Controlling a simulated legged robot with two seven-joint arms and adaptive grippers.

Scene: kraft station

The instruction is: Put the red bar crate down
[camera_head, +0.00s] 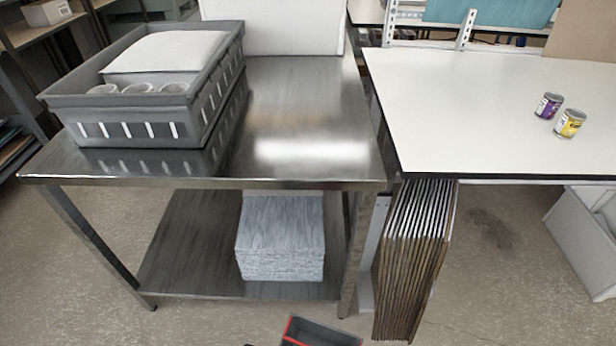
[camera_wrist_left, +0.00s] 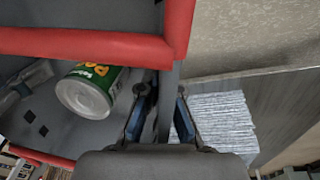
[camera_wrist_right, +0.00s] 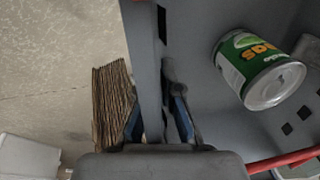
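The red bar crate (camera_head: 325,333) is a dark grey crate with red bars. Only its far part shows at the bottom edge of the head view, low in front of the steel table. In the left wrist view its red bar (camera_wrist_left: 80,45) and a green can (camera_wrist_left: 90,88) inside it show. My left gripper (camera_wrist_left: 163,105) has its fingers on both sides of a crate wall. My right gripper (camera_wrist_right: 158,105) likewise straddles the opposite grey wall (camera_wrist_right: 148,60), with a green can (camera_wrist_right: 255,65) inside. The rest of the crate is cut off in the head view.
The steel table (camera_head: 310,110) has clear room at centre and right; a grey crate (camera_head: 150,95) with cups and a white bag stands on its left. A white table (camera_head: 470,110) at right holds two cans (camera_head: 560,115). Flattened cardboard (camera_head: 415,260) stands between the tables.

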